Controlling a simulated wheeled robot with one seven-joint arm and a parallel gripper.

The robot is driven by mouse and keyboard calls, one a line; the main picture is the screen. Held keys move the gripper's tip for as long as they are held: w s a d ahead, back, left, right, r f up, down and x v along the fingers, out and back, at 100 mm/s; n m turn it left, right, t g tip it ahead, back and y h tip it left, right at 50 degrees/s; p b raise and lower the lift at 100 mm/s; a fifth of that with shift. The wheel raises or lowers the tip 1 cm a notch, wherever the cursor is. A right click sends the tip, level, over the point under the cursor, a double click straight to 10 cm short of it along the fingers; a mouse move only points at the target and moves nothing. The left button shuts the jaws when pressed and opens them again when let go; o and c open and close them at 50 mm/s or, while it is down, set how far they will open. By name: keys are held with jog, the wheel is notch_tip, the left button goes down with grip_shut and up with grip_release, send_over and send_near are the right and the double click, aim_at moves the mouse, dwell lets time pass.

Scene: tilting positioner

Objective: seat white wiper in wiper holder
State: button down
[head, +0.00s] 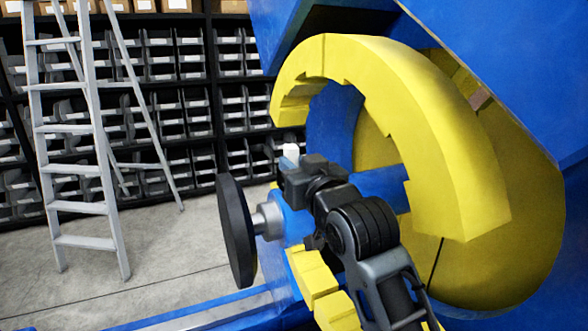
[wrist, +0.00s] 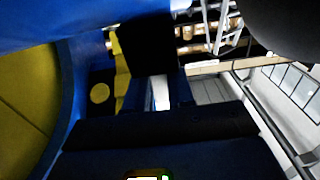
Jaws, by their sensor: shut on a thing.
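The white wiper (head: 291,152) shows as a small pale block at the tip of my gripper (head: 292,166) in the head view. In the wrist view the white wiper (wrist: 161,92) is a narrow white strip between the two dark fingers of my gripper (wrist: 158,94), which is shut on it. A dark block (wrist: 147,42) stands just beyond the fingertips; I cannot tell whether it is the wiper holder or whether the wiper touches it. In the head view the wiper holder cannot be made out, and my arm hides part of the area behind the gripper.
A yellow toothed ring (head: 400,110) curves over and to the right of my arm, close to it. A black disc (head: 236,231) on a metal shaft stands left of my arm. A grey ladder (head: 78,130) and bin shelves (head: 178,110) are behind, with open floor before them.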

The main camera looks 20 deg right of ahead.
jog(key=shift+f, duration=0.15)
jog(key=c, duration=1)
grip_release()
jog(key=s+b, duration=0.2)
jog(key=s, duration=1)
jog(key=shift+r, duration=0.2)
